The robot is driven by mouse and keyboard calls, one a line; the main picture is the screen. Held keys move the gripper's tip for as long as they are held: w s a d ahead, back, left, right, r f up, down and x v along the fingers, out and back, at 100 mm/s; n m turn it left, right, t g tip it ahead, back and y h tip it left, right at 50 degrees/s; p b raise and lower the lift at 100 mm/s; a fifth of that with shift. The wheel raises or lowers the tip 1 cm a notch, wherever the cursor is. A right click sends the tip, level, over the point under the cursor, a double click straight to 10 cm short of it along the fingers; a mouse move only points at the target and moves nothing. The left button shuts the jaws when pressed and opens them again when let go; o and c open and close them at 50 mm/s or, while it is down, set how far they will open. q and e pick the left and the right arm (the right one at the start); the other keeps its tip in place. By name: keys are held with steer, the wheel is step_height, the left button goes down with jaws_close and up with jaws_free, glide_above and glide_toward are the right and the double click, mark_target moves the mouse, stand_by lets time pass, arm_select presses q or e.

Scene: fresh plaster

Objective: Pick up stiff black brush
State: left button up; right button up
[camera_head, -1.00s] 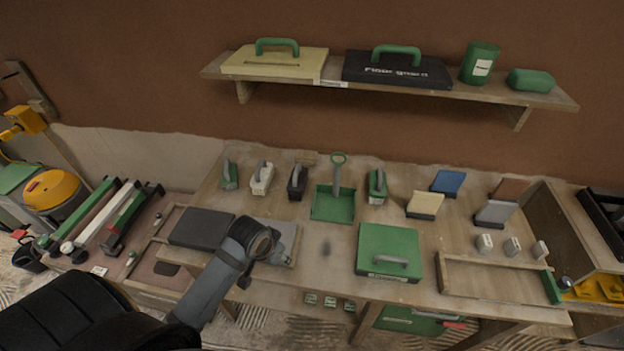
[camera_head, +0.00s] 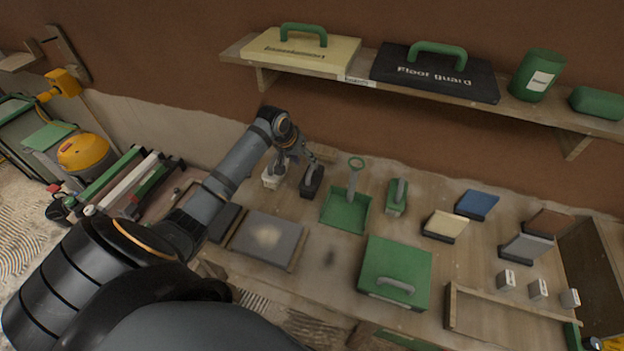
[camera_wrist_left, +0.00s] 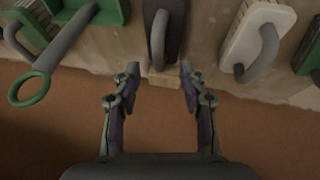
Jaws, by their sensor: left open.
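The stiff black brush (camera_head: 312,182) lies on the bench in a row of tools, between a white brush (camera_head: 275,176) and a green dustpan (camera_head: 346,212). Its grey handle is on top. My left gripper (camera_head: 303,160) is just above and behind it. In the left wrist view the black brush (camera_wrist_left: 160,38) is ahead of the open fingers of the left gripper (camera_wrist_left: 160,72), roughly centred between them and not gripped. The white brush (camera_wrist_left: 257,40) is to the right there. My right gripper is not in view.
A grey board (camera_head: 268,240) and a green case (camera_head: 396,272) lie nearer the front. A shelf (camera_head: 240,50) with cases overhangs the back. The bench between board and case is clear.

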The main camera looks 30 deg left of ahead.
mark_target(310, 169)
arm_select(q)
steer(key=shift+w+x, duration=0.25)
steer(key=shift+x, duration=0.9)
steer(key=shift+w+d+f+p, duration=0.1)
steer(key=shift+d+f+p, duration=0.1)
steer(key=shift+f+p, duration=0.2)
steer(key=shift+d+f+p, duration=0.15)
steer(key=shift+f+p, duration=0.1)
steer(key=shift+f, duration=0.25)
steer(key=shift+x, duration=1.25)
steer(key=shift+w+f, duration=0.15)
steer(key=shift+f, duration=0.15)
steer(key=c, duration=0.5)
jaws_close()
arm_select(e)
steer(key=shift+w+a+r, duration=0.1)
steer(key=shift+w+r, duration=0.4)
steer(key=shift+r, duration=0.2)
